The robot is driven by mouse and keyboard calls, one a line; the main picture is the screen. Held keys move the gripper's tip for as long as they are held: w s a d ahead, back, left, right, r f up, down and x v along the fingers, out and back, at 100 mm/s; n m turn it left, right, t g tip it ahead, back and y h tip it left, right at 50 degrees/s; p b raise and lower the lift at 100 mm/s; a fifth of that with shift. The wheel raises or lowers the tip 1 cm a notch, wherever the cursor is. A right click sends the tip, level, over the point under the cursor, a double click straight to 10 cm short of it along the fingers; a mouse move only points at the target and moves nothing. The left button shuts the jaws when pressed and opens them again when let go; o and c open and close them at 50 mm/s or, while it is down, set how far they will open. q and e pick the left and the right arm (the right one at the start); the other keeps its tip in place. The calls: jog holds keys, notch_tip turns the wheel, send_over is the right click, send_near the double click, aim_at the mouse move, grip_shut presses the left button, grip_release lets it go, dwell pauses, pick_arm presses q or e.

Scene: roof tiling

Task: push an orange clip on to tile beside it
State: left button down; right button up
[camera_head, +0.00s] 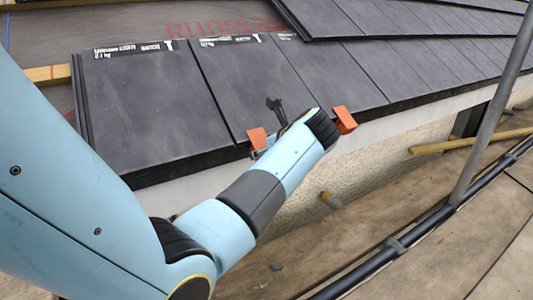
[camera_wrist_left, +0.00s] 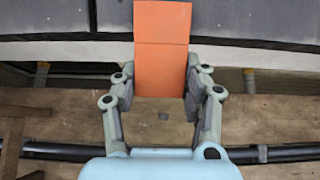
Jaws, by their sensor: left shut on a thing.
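My left gripper (camera_wrist_left: 161,84) has its two grey fingers closed on either side of an orange clip (camera_wrist_left: 162,42) in the left wrist view. The clip reaches up past the fingertips, over the pale strip and onto the dark tile edge. In the head view an orange clip (camera_head: 257,138) shows at the front tile edge beside my wrist, with part of the gripper (camera_head: 263,150) next to it. A second orange clip (camera_head: 344,120) is at the tile edge to the right of my wrist. My wrist hides much of the gripper and the edge between the clips. My right gripper is out of view.
Dark roof tiles (camera_head: 145,95) lie in a row, with an overlapping upper course (camera_head: 350,18). Below the edge are a rough wall (camera_head: 375,160) and brown boards (camera_head: 420,220). A grey scaffold pole (camera_head: 490,115) stands at the right, and a dark rail (camera_head: 420,235) crosses the boards.

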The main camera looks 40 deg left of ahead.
pick_arm(q)
jog(key=shift+w+a+r, duration=0.1)
jog(key=shift+a+r, duration=0.1)
jog(key=shift+r, duration=0.05)
jog(key=c, duration=0.6)
grip_release()
jog(key=shift+f, duration=0.1)
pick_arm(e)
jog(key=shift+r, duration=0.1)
pick_arm(q)
jog(key=shift+d+r+p, duration=0.4)
jog(key=shift+r+p, duration=0.25)
jog(key=shift+r, duration=0.15)
jog(key=d+r+p, duration=0.1)
jog(key=s+r+p, duration=0.1)
jog(key=r, duration=0.1)
jog(key=d+r+p, duration=0.1)
jog(key=shift+s+d+r, duration=0.2)
jog(key=shift+s+d, duration=0.05)
jog(key=shift+d, duration=0.1)
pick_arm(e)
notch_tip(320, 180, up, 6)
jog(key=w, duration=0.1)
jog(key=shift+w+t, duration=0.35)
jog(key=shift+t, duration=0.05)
